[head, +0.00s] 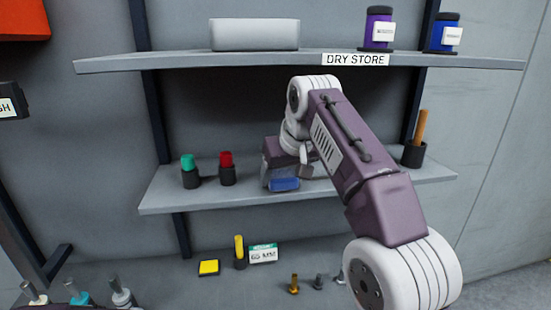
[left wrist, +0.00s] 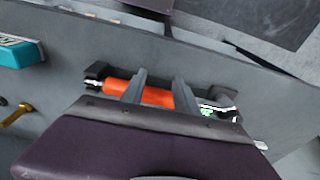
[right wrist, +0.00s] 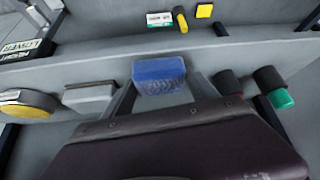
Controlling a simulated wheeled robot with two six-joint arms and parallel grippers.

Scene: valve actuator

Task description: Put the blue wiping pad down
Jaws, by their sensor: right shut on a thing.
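The blue wiping pad (head: 285,184) is low at the middle of the lower shelf (head: 240,196) in the head view. My right gripper (head: 281,172), partly hidden by its own arm, holds it. In the right wrist view the pad (right wrist: 159,76) sits between the two fingers, with its darker ribbed side toward the camera. I cannot tell whether the pad touches the shelf. My left gripper (left wrist: 160,92) shows only in the left wrist view.
Green-capped (head: 189,171) and red-capped (head: 227,169) holders stand left of the pad. A dark cup with a wooden handle (head: 414,150) is at the shelf's right. The upper shelf (head: 180,61) overhangs. A yellow pad (head: 208,267) and several bolts lie below.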

